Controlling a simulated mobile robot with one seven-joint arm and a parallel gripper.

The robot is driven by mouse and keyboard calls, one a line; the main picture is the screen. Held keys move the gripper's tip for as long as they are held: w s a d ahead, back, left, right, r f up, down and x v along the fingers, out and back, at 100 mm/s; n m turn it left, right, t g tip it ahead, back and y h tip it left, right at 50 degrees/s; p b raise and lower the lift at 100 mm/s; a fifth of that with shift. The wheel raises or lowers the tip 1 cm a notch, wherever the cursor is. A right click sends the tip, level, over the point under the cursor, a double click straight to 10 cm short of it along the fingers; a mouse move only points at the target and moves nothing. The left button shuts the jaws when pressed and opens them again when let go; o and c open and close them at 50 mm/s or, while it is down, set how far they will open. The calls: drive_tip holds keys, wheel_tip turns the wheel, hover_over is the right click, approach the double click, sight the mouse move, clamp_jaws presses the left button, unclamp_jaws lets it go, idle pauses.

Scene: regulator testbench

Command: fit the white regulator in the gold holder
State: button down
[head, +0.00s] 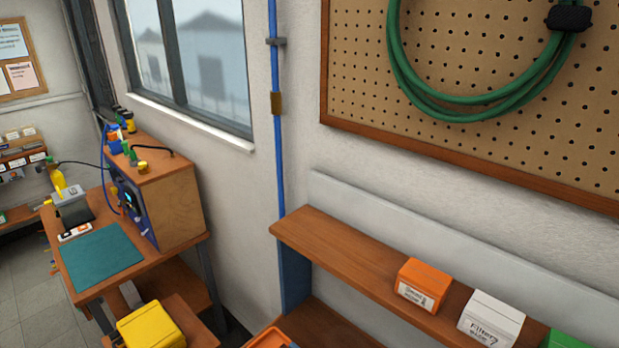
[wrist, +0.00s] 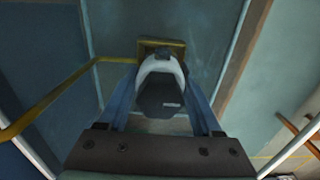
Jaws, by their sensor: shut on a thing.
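In the wrist view, my gripper (wrist: 161,84) has its two blue fingers on either side of the white regulator (wrist: 160,68). It is shut on the regulator, which has a white rounded body and a dark grey block on the near side. A gold-brown square piece (wrist: 147,43) shows just beyond the regulator and looks like the gold holder. The regulator overlaps it, and I cannot tell whether they touch. My gripper is outside the head view, and I cannot pick out the holder there for certain.
In the wrist view a yellow bar (wrist: 58,92) runs on the left. In the head view a wooden bench (head: 148,262) with a green mat (head: 103,258) and a wooden cabinet (head: 172,200) stands left. A shelf (head: 345,268) with boxes is right; a blue pipe (head: 278,165) climbs the wall.

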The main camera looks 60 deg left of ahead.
drive_tip(key=shift+f, duration=0.7)
idle(1.1)
unclamp_jaws()
drive_tip(key=shift+f, duration=0.1)
drive_tip(key=shift+r+p, duration=3.6)
drive_tip(key=shift+r, duration=0.45)
